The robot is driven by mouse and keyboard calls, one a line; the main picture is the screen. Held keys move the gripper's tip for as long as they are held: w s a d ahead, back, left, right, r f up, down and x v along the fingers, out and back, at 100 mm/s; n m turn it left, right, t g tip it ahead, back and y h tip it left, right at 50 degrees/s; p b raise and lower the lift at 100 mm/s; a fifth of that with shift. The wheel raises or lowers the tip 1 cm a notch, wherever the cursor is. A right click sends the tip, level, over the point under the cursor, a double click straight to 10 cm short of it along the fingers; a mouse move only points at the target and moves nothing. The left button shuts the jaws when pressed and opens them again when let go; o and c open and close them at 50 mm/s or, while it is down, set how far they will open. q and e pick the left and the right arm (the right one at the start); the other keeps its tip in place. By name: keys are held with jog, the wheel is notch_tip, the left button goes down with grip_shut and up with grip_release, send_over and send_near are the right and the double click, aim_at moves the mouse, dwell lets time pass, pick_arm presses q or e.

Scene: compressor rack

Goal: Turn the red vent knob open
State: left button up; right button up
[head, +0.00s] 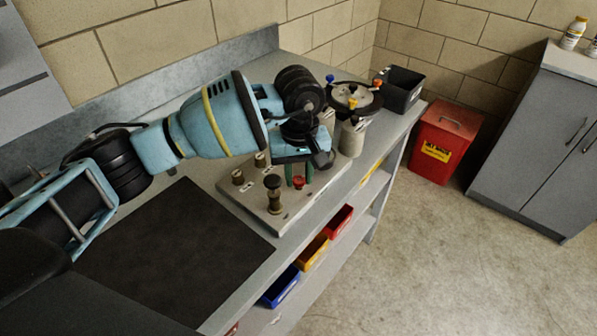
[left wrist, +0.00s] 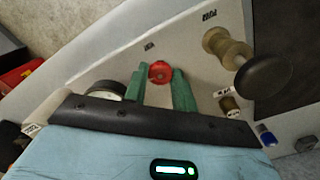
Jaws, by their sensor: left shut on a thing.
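The red vent knob (head: 298,183) sits on a light grey panel (head: 246,208) on the bench. In the left wrist view the red knob (left wrist: 160,71) is between the two green fingers of my left gripper (left wrist: 161,75). In the head view my left gripper (head: 298,176) reaches down to the knob from above, shut on it. The fingers hide the knob's sides, and its turn angle cannot be told. My right gripper is in neither view.
A black-topped brass valve (head: 273,192) and small brass fittings (head: 238,177) stand close by on the panel. A gauge (left wrist: 105,90) is beside the fingers. A metal cylinder (head: 352,139) stands behind. A dark mat (head: 170,250) lies clear at the front left.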

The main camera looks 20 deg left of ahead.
pick_arm(q)
jog(key=n+p, duration=0.1)
jog(key=n, duration=0.4)
jog(key=shift+r+n, duration=0.1)
jog(key=shift+n, duration=0.3)
jog(key=n+p, duration=0.1)
jog(key=n, duration=0.3)
jog(key=shift+p, duration=0.35)
jog(key=n+p, duration=0.1)
jog(key=n, duration=0.2)
jog(key=shift+r, duration=0.1)
jog(key=n+p, duration=0.1)
jog(key=n, duration=0.2)
jog(key=shift+n, duration=0.3)
jog(key=shift+n+p, duration=0.6)
jog(key=shift+n, duration=0.9)
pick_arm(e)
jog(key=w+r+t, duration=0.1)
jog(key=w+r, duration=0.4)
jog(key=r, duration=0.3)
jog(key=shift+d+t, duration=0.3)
pick_arm(q)
jog(key=shift+f, duration=0.2)
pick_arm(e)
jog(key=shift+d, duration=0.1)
pick_arm(q)
jog(key=o, duration=1)
